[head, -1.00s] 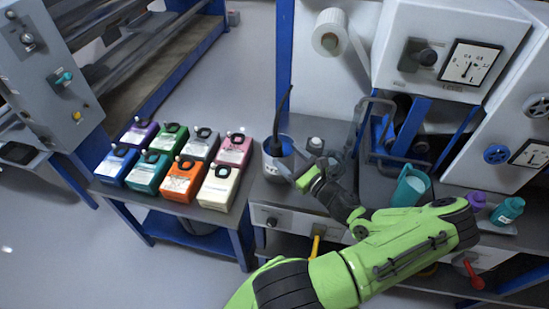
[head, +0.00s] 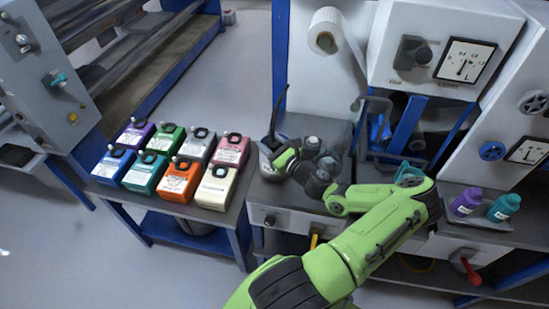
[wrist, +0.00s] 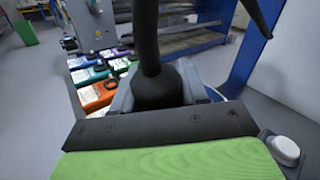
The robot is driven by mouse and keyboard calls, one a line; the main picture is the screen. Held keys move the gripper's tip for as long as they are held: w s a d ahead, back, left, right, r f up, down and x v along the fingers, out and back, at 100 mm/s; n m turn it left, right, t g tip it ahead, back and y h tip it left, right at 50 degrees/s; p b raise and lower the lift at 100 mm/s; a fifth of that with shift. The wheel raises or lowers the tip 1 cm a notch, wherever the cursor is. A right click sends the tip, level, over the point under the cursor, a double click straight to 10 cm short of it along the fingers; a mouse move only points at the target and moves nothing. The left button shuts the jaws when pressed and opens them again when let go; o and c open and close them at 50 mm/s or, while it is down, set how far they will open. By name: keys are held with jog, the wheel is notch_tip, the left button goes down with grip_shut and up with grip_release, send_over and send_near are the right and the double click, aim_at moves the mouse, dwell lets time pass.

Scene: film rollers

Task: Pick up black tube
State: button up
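A black tube (head: 276,112) stands up, slightly tilted, from a grey cup (head: 267,160) at the left end of the workbench. My gripper (head: 284,158) is at the right side of the cup, at about rim height, and hides part of it. In the wrist view the black tube (wrist: 148,40) rises straight ahead from a wider dark base, with grey surfaces close on both sides. I cannot tell whether these are my fingers or the cup's walls, or whether my gripper grips anything.
Several coloured boxes (head: 180,180) stand on a low table at the left. A paper roll (head: 328,38) hangs above the bench. A purple bottle (head: 466,202) and a teal bottle (head: 503,208) stand at the right. A blue-framed machine (head: 408,130) backs the bench.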

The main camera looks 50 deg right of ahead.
jog(key=shift+c, duration=0.9)
notch_tip(320, 180, up, 25)
jog(key=p, duration=1.6)
